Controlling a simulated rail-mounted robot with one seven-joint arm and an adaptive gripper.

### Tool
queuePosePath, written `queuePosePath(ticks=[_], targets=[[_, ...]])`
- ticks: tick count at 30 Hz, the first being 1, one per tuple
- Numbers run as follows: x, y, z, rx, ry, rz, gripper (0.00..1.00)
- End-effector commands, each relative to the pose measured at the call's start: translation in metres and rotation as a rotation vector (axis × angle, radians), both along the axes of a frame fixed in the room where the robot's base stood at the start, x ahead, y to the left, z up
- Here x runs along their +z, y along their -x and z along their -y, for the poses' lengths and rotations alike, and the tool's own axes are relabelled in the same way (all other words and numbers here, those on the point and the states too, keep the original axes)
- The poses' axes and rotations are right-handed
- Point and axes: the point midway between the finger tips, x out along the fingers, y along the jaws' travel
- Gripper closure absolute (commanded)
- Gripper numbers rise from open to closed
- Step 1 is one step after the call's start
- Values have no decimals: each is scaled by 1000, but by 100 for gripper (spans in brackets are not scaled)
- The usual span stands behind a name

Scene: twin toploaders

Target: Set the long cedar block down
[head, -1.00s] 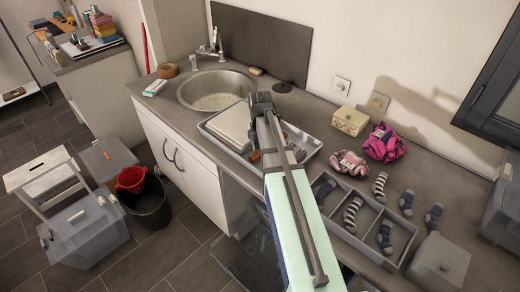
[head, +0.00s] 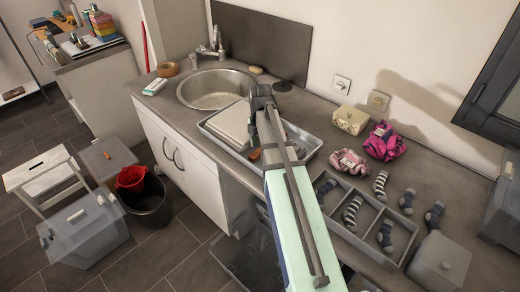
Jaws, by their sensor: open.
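A small orange-brown wooden piece (head: 255,155), probably the cedar block, shows just left of my arm. It lies at the near side of the grey tray (head: 218,143); the arm hides part of it, so its full length cannot be seen. My gripper (head: 262,98) is at the dark far end of my arm, over the tray. Its jaws are open; the fingertips are mostly hidden, and no block shows between them. A pale flat stack (head: 233,122) fills the tray's left part.
The sink (head: 215,90) is behind left of the tray. A divided grey box (head: 345,232) with striped socks is at right, with pink bundles (head: 384,142) and a cream box (head: 350,120) behind. Loose socks lie on the counter (head: 445,195).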

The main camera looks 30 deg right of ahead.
Motion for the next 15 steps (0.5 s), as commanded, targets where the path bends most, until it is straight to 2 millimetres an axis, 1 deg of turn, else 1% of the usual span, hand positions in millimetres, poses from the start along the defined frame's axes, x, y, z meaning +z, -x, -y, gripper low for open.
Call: queuePosePath(ticks=[9,15], targets=[[53,-2,0,0,1,4,47],[81,-1,0,0,0,2,47]])
